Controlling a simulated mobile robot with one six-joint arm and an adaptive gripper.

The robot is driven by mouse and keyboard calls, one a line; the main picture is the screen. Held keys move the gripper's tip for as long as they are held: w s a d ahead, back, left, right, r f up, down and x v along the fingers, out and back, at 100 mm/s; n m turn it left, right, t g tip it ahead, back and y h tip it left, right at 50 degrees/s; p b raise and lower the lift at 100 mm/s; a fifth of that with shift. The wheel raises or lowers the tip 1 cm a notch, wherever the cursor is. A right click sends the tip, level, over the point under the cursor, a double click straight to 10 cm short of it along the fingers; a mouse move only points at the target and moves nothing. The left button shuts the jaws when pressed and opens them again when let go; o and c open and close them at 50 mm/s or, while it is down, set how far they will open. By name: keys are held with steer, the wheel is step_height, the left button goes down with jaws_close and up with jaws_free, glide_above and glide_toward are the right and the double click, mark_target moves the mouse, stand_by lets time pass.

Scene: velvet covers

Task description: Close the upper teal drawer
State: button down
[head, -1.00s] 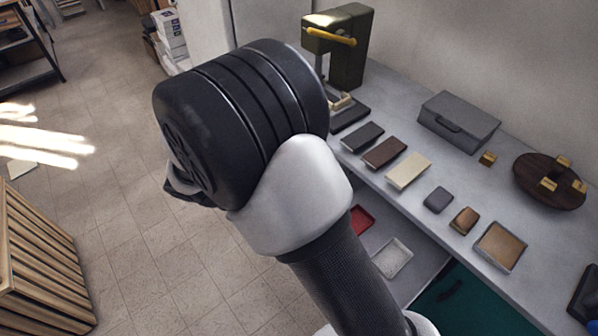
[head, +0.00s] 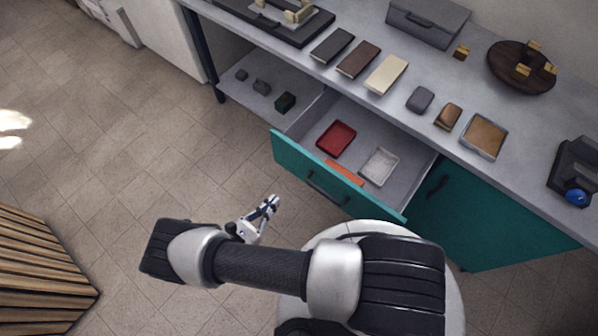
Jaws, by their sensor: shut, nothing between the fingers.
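The upper teal drawer (head: 290,158) is pulled out from under the grey worktop, with its teal front facing me and a dark handle on it. Inside it lie a red tray (head: 336,139), a pale grey tray (head: 379,167) and a flat orange piece (head: 345,172) near the front. My gripper (head: 272,203) is shut and empty. It hangs over the floor in front of the drawer's left part, apart from the drawer front.
A teal cabinet door (head: 480,215) is shut right of the drawer. The worktop (head: 400,110) holds several blocks, a grey case (head: 428,20) and a round dark board (head: 521,68). A slatted wooden crate (head: 40,265) stands at the lower left. Floor left of the drawer is clear.

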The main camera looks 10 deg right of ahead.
mark_target(306, 166)
steer(key=b+x, duration=0.1)
steer(key=x, duration=1.2)
steer(key=shift+w+d+b, duration=0.15)
steer(key=shift+d+b, duration=0.05)
steer(key=shift+b, duration=0.2)
steer(key=shift+d+r, duration=0.1)
